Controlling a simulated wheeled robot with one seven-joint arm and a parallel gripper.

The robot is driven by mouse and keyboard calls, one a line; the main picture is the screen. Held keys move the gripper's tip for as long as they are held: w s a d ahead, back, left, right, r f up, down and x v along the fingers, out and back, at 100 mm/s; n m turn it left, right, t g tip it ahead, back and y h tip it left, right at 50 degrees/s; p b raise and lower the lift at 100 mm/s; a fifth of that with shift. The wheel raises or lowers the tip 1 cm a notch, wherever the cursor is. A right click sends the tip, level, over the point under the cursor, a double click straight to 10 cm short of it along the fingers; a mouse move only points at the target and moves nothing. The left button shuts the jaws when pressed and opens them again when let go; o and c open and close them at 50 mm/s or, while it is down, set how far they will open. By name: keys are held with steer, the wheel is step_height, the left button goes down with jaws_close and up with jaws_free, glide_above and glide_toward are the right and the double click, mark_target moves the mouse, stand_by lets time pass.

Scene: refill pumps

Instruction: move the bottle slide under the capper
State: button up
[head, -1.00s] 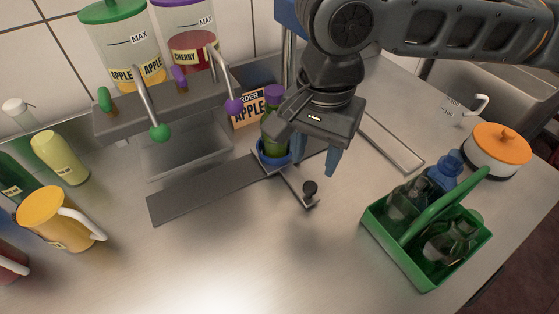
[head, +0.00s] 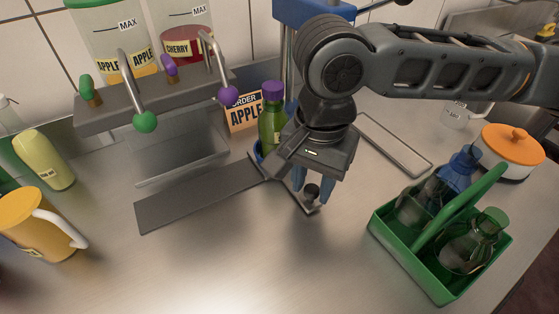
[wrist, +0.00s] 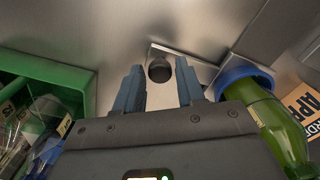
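The bottle slide is a dark flat track (head: 195,197) with a blue cup (wrist: 240,72) and an arm ending in a black knob (head: 312,191). A green bottle with a purple cap (head: 271,120) stands in the cup; my gripper partly hides the cup in the head view. The blue capper (head: 312,10) stands behind, partly hidden by my arm. My gripper (head: 311,196) points down over the knob with its fingers open. In the wrist view, the knob (wrist: 160,70) lies between the fingertips, with gaps at both sides.
A green caddy (head: 440,270) with bottles stands at the right. An orange-lidded pot (head: 510,150) and a shallow tray (head: 395,145) are behind it. Dispensers with taps (head: 145,121) and an apple order card (head: 243,115) are at the back. The front counter is clear.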

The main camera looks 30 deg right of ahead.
steer(key=c, duration=0.5)
steer(key=shift+d+p, duration=0.75)
steer(key=shift+d, duration=4.5)
steer(key=o, duration=0.9)
steer(key=shift+r, duration=3.9)
